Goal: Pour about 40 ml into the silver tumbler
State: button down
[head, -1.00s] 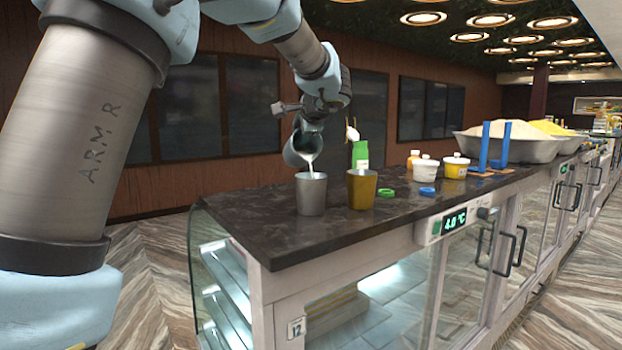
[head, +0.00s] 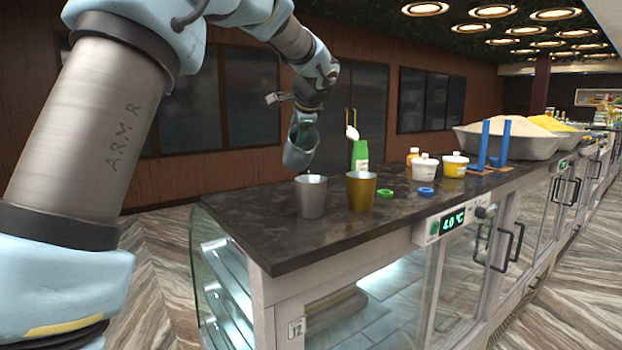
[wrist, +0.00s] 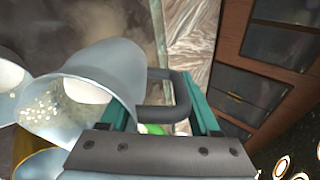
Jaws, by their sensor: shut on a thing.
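The silver tumbler (head: 311,198) stands upright on the dark counter, left of a gold tumbler (head: 361,192). My gripper (head: 305,122) is shut on the handle of a grey metal jug (head: 299,157), held above and slightly left of the silver tumbler.
Blue upright stands (head: 483,147) and a large heaped bowl (head: 508,148) are farther along. The counter's (head: 265,238) front left is clear.

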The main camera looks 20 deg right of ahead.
jog(key=shift+w+a, duration=0.15)
jog(key=shift+w, duration=0.05)
jog(key=shift+f+g, duration=0.15)
jog(key=shift+g, duration=0.75)
dwell(1.1)
jog(key=shift+w+f, duration=0.25)
jog(key=shift+f, duration=0.25)
jog(key=f+g, duration=0.2)
jog(key=f, duration=0.1)
jog(key=w+f+g, duration=0.1)
jog(key=f, duration=0.2)
jog(key=w+f+g, duration=0.1)
jog(key=f+g, duration=0.1)
jog(key=f, duration=0.1)
jog(key=shift+f+g+y, duration=0.1)
jog(key=shift+g+y, duration=0.2)
jog(key=shift+y, duration=0.1)
jog(key=shift+s+d+f+g, duration=0.1)
jog(key=shift+d+f+g, duration=0.25)
jog(key=shift+g, duration=0.35)
jog(key=shift+f, duration=0.1)
jog(key=shift+s+a+g, duration=0.1)
jog(key=shift+s+g, duration=0.05)
jog(key=shift+g, duration=0.25)
dwell(1.4)
